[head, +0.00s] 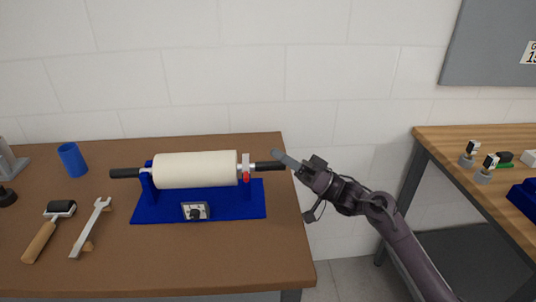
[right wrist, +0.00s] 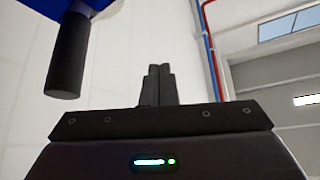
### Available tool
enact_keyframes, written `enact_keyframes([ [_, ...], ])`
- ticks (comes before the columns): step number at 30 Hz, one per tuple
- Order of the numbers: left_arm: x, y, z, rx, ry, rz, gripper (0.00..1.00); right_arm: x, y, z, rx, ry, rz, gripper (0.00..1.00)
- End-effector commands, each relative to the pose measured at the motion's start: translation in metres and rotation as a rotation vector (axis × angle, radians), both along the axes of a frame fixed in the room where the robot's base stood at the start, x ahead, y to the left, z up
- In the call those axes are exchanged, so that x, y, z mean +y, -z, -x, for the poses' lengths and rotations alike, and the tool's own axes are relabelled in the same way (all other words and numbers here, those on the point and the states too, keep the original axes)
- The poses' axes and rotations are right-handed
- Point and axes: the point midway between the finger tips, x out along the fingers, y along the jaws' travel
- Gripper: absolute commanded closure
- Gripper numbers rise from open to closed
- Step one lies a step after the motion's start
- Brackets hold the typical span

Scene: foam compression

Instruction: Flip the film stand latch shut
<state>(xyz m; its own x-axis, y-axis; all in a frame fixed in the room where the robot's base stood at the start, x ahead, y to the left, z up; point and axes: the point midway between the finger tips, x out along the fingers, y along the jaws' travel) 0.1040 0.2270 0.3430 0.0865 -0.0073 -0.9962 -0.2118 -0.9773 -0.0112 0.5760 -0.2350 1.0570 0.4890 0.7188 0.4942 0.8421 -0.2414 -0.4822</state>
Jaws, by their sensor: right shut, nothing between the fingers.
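The film stand (head: 148,213) is a blue base on the brown table, with a cream film roll (head: 196,169) lying across it on a rod with black ends. The latch (head: 246,169) is a small white and red piece at the right support, just right of the roll. It seems to stand upright; I cannot tell whether it is open. My right gripper (head: 280,157) is shut and empty, by the rod's right black end (head: 268,166), right of the latch. In the right wrist view the closed fingers (right wrist: 157,85) point up, with the black rod end (right wrist: 67,65) at upper left. My left gripper is not in view.
A dial box (head: 195,211) sits at the base's front. A roller (head: 50,229), a wrench (head: 90,227) and a blue cup (head: 72,159) lie or stand to the left. A wooden table (head: 470,137) with small parts is at right, across a gap.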

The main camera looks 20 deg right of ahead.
Motion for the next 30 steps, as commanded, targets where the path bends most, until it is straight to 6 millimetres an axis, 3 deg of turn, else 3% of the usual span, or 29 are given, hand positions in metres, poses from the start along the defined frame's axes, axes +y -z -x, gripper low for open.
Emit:
enact_keyframes([
  [1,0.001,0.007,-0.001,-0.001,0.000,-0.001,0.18,-0.009,0.010,0.002,0.003,0.002,0.002,1.00],
  [9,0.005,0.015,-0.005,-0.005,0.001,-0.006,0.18,-0.034,0.026,0.010,0.001,0.000,0.001,1.00],
  [30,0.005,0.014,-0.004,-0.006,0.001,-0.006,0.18,-0.037,0.026,0.011,-0.001,0.000,0.000,1.00],
])
